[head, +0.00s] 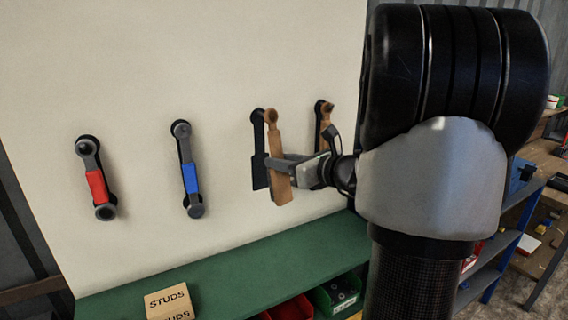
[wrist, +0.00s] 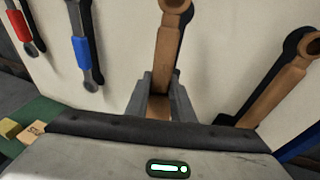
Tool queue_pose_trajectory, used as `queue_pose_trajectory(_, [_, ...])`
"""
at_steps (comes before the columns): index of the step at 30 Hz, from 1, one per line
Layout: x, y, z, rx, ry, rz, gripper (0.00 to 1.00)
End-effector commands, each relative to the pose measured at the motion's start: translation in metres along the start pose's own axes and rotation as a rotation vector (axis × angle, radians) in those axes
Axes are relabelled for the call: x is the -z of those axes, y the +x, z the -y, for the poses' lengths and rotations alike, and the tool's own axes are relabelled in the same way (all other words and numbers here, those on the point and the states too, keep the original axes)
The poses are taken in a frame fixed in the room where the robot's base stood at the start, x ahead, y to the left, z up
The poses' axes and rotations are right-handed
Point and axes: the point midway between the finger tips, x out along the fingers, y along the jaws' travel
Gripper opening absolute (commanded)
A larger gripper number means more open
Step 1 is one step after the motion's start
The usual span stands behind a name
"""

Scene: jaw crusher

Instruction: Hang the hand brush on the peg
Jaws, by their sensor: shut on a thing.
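A brown wooden hand brush (head: 279,183) is upright in my gripper (head: 283,166), with its ringed handle end at the top. It is in front of the pale board, slightly right of a black brush-shaped outline (head: 259,178). In the wrist view the brush (wrist: 166,45) rises between the two fingers of my gripper (wrist: 160,95), which are shut on its lower part. The peg at the top of the outline is hidden behind the handle end, so I cannot tell whether the ring is around it.
A red-handled wrench (head: 96,186) and a blue-handled wrench (head: 190,178) hang on the board to the left. A similar brown tool (wrist: 274,97) hangs to the right, close to my gripper. Below are a green shelf (head: 235,258), a STUDS box (head: 169,302) and bins.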

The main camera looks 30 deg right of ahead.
Motion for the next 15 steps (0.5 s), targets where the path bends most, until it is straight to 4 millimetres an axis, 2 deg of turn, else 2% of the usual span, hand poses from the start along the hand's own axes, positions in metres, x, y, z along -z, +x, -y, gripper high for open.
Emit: queue_pose_trajectory(15, [-0.001, 0.03, 0.008, 0.0, -0.001, 0.001, 0.0])
